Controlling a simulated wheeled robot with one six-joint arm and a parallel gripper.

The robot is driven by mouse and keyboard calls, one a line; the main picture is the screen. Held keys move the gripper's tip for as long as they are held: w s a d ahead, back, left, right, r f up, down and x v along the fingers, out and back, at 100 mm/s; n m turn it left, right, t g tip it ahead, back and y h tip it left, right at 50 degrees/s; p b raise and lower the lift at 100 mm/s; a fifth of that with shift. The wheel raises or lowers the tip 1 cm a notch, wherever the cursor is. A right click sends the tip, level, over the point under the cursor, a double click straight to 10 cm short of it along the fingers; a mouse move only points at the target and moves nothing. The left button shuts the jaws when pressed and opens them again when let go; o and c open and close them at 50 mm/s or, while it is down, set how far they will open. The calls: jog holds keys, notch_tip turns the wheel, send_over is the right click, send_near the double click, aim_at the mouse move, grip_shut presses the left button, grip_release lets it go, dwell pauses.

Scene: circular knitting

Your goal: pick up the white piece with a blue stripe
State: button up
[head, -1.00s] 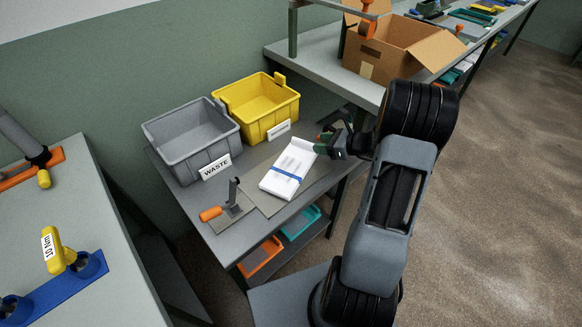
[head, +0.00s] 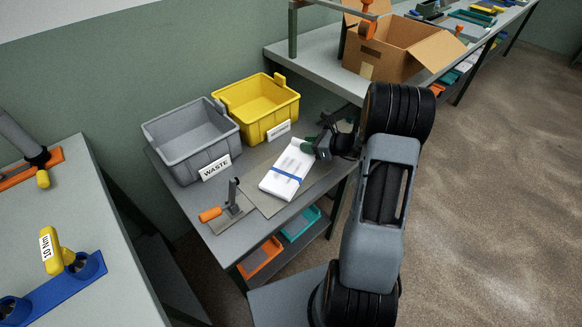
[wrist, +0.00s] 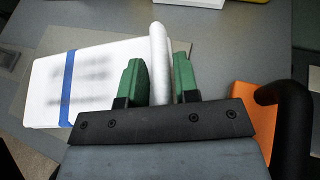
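The white piece with a blue stripe (head: 283,180) lies flat on the grey workbench. It looks like a flat white panel with faint grey marks and a blue band across it. In the wrist view the piece (wrist: 100,72) extends left, with a rounded white edge (wrist: 160,62) at its right end. My gripper (head: 318,146) is at the piece's far right end. In the wrist view its green fingers (wrist: 159,82) are apart, one on each side of the rounded white edge. A gap shows beside the left finger; contact at the right finger is unclear.
A grey bin labelled WASTE (head: 190,140) and a yellow bin (head: 258,105) stand behind the piece. An orange-handled tool (head: 211,214) lies at left. An orange block with a black handle (wrist: 262,105) is close right of my gripper. A cardboard box (head: 395,50) stands on the far bench.

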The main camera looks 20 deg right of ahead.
grip_shut()
jog(key=shift+r, duration=0.1)
